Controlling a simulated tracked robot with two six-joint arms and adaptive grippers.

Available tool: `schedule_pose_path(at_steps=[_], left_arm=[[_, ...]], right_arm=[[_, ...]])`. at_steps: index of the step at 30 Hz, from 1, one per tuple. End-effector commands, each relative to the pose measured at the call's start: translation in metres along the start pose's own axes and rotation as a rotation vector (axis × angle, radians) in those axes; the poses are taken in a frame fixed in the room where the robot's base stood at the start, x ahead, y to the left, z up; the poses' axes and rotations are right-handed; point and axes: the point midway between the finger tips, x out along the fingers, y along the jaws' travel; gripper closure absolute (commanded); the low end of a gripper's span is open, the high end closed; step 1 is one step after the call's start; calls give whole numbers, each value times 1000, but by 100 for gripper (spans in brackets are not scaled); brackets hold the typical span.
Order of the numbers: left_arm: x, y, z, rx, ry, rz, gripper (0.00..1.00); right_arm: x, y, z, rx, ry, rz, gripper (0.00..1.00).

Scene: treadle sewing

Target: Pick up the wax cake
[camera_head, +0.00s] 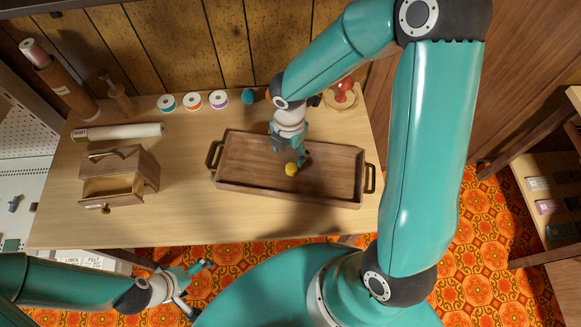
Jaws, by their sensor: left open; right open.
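The gripper body hides part of the tray's far side. My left gripper (195,283) is open and empty, low at the left, off the table's front edge and above the patterned floor.
A small wooden drawer box (121,172) with its drawer pulled out stands left on the table (190,215). A pale roll (118,131) and several thread spools (192,101) lie behind. A red-knobbed object (344,88) stands at the back right. The table's front left is clear.

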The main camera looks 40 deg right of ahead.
Motion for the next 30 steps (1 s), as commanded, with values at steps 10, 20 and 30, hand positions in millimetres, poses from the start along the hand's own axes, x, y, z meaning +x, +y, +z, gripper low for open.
schedule_pose_path(at_steps=[10,20,30], left_arm=[[4,-2,0,0,1,0,0],[12,-4,0,0,1,0,0],[12,-4,0,0,0,0,0]], right_arm=[[30,-3,1,4,1,-2,37],[72,-6,2,4,1,-1,37],[74,-6,3,4,0,1,47]])
